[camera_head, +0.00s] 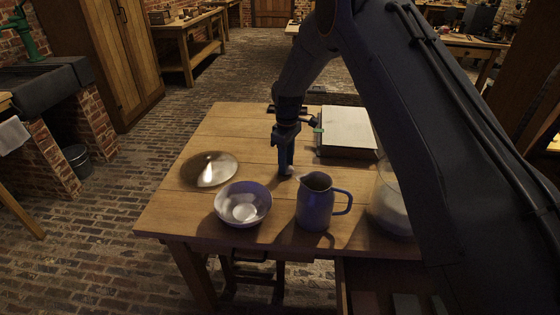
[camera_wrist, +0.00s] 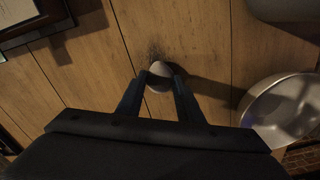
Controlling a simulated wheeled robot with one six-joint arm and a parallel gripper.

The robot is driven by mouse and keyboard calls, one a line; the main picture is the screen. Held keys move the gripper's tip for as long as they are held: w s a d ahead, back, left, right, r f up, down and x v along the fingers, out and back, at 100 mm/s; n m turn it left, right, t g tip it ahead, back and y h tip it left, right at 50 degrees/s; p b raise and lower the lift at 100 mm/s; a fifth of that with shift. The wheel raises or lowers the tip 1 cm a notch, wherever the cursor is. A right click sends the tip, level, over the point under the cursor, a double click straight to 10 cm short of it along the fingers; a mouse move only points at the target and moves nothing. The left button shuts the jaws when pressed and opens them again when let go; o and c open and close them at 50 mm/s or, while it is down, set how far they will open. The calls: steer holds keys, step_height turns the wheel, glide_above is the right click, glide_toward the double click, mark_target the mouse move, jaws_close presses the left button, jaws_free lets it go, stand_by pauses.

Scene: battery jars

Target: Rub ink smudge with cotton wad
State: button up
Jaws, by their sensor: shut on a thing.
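My gripper (camera_head: 286,168) points down over the middle of the wooden table. It is shut on a small whitish cotton wad (camera_wrist: 160,76), which shows between the fingertips in the wrist view. In the head view the wad (camera_head: 286,173) is a pale spot at the tabletop; whether it touches the wood is hard to tell. A dark speckled ink smudge (camera_wrist: 153,55) lies on the wood just beyond the wad in the wrist view. The wad and fingers may hide part of the smudge. I cannot make out the smudge in the head view.
On the table (camera_head: 215,133) stand a white bowl (camera_head: 258,219), a shallow metal dish (camera_head: 210,170), a blue-grey jug (camera_head: 314,208) and a glass jar (camera_head: 388,208) near the front. A pale flat-topped box (camera_head: 347,129) lies behind to the right. The left back tabletop is clear.

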steer(key=shift+s+d+p, duration=0.2)
steer(key=shift+d+p, duration=0.3)
steer(key=shift+d, duration=2.55)
steer(key=shift+d+r, duration=0.2)
steer(key=shift+r, duration=0.1)
step_height(320, 180, up, 8)
steer(key=p, duration=0.3)
steer(key=shift+f, duration=0.25)
steer(key=shift+a, duration=0.1)
